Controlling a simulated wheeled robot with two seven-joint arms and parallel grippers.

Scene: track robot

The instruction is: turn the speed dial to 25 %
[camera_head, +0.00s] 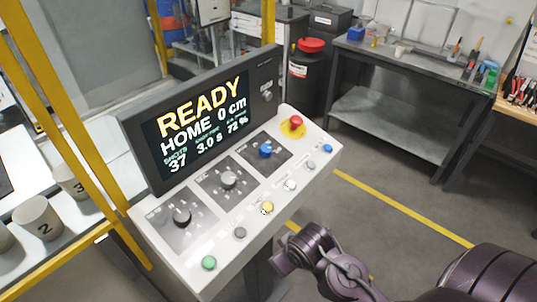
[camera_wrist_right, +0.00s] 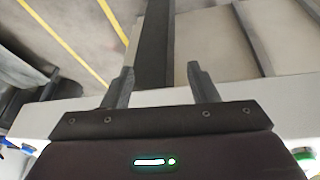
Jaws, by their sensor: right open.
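The control console (camera_head: 160,258) carries three knobs in a row below its screen. The screen (camera_head: 200,120) reads READY, HOME 0 cm, 37, 3.0 s and 72 %. My right gripper (camera_head: 286,252) is in front of the console's front edge, apart from the knobs. In the right wrist view its two fingers (camera_wrist_right: 160,85) are spread with nothing between them. My left gripper is not visible.
Along the console's front are a green button (camera_head: 209,263), a yellow button (camera_head: 267,208), a blue button (camera_head: 327,149) and other buttons. A red mushroom button (camera_head: 295,121) stands at the far right corner. Yellow posts (camera_head: 62,100) rise at left. The floor at right is clear.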

